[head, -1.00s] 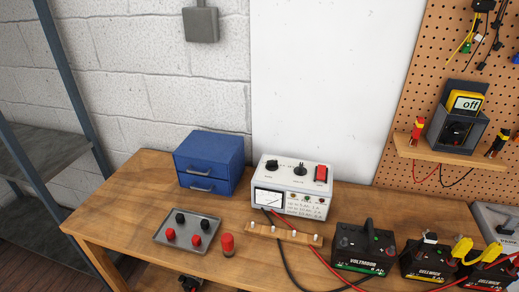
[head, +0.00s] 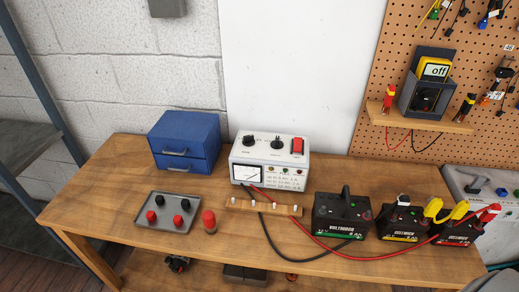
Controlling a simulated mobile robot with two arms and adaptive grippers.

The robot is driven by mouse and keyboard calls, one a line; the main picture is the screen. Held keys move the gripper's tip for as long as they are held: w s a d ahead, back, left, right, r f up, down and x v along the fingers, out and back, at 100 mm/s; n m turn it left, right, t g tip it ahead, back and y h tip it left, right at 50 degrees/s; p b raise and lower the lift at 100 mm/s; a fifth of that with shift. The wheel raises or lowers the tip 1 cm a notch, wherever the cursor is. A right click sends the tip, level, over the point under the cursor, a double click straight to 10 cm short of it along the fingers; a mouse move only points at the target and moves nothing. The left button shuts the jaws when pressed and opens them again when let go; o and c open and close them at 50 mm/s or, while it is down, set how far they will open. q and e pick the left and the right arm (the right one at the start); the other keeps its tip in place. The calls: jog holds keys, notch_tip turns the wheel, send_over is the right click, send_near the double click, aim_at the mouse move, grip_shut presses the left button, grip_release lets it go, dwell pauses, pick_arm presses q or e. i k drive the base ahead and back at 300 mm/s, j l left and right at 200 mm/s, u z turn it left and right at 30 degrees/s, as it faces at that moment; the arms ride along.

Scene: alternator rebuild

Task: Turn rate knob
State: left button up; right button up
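A white charger box (head: 268,163) stands on the wooden workbench in the middle of the head view. Its top carries two black knobs, a left one (head: 248,141) and a right one (head: 277,142), and a red switch (head: 297,146). Which knob is the rate knob cannot be read at this size. An analog meter (head: 247,174) and small printed lines show on its front. Red and black cables run from the box area across the bench. Neither of my grippers is in the head view.
A blue drawer box (head: 184,142) stands left of the charger. A grey tray (head: 167,213) with red and black caps, a red cylinder (head: 209,221) and a wooden strip (head: 262,207) lie in front. Batteries (head: 341,215) stand at right. A multimeter (head: 433,70) reads "off" on a shelf.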

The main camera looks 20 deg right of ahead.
aim_at(249, 141)
jog(key=z, duration=1)
jog(key=l+z, duration=0.55)
jog(key=z, duration=0.15)
jog(key=l+z, duration=0.35)
jog(key=i+j, duration=0.05)
jog(key=j, duration=0.1)
